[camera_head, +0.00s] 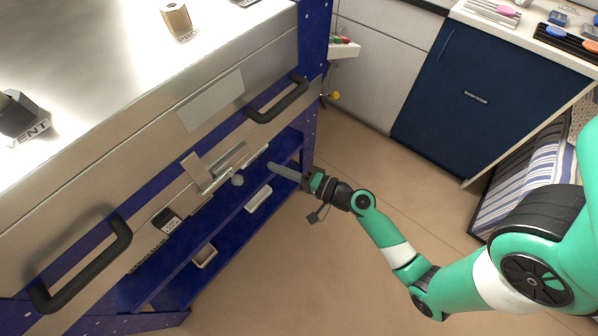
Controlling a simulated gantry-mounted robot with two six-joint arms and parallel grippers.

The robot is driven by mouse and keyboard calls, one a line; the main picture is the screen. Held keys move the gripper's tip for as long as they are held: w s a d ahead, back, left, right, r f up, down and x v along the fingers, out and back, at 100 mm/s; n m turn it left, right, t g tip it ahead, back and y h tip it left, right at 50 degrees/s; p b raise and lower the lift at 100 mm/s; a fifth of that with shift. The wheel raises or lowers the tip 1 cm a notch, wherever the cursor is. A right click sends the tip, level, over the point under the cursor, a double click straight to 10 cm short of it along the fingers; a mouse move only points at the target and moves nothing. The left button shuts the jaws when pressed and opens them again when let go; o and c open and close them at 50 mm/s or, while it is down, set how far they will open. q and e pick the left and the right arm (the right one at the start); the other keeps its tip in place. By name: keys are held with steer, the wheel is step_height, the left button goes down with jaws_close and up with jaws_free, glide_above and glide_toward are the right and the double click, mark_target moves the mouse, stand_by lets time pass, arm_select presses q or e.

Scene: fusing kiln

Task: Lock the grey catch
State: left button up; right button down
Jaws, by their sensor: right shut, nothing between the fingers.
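The grey catch (198,171) is on the front of the kiln (130,125), between two black handles. My left gripper is not in view.
Black handles (280,101) (121,242) stick out on both sides of the catch. A blue shelf (190,256) with small white trays is below. A dark blue cabinet (455,100) and striped cloth (530,185) stand right. The floor (300,270) is clear.

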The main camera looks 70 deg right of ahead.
steer(key=shift+s+a, duration=0.15)
steer(key=shift+s, duration=0.75)
steer(key=shift+s+a, duration=0.2)
steer(key=shift+s, duration=0.75)
steer(key=shift+s+a, duration=0.15)
steer(key=shift+s, duration=0.75)
